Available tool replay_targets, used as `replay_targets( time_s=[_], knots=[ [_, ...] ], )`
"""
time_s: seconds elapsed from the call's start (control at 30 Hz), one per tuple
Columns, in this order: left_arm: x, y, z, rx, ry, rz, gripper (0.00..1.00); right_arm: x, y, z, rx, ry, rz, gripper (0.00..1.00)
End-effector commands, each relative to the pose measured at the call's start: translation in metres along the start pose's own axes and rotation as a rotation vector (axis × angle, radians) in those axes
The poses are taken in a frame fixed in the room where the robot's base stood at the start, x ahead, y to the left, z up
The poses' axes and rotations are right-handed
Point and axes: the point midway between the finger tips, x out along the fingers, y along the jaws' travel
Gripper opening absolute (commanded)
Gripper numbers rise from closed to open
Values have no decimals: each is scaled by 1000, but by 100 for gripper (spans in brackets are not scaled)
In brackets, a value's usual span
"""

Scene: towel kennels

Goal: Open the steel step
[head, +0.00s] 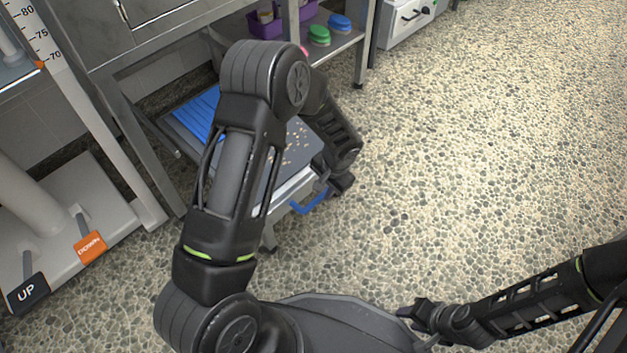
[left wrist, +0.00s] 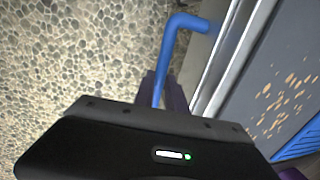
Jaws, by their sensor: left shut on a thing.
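The steel step (head: 284,195) is low under the steel table, with a grey top scattered with tan crumbs and a bright metal front edge. Its metal edge (left wrist: 232,55) and grey top also show in the left wrist view. A blue bar handle (head: 312,202) is on its front edge; the bent handle (left wrist: 180,28) runs down between my fingers in the left wrist view. My left gripper (left wrist: 163,92) is shut on this handle; in the head view my forearm partly hides the step. My right gripper (head: 412,311) is low at the right, away from the step; its jaws are unclear.
A blue ribbed mat (head: 196,112) lies at the step's back. The shelf above right holds a purple bin (head: 266,24) and green and blue round items. A white pedal base (head: 120,205) stands left. The pebbled floor (head: 480,130) is clear at right.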

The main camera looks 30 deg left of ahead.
Motion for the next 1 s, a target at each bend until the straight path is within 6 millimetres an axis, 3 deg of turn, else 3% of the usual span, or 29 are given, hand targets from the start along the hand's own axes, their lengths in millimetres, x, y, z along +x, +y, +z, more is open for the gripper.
replay_targets(
  time_s=[0.23, 0.67, 0.7, 0.93, 1.0],
  knots=[
    [-5, 26, 0, 0, 0, -1, 0, 4, 1, 0, 0, 2, 0, 36],
    [-6, 30, 0, -2, -1, -1, 0, 4, 1, 0, 0, 3, 0, 36],
    [-6, 30, 0, -2, -1, -1, 19, 4, 1, 0, 0, 3, 0, 36],
    [-6, 30, 0, -1, 0, -1, 37, 4, 1, 0, 0, 2, 0, 36],
    [-6, 30, 0, -1, 0, -1, 38, 4, 1, 0, 0, 2, 0, 36]
  ],
)
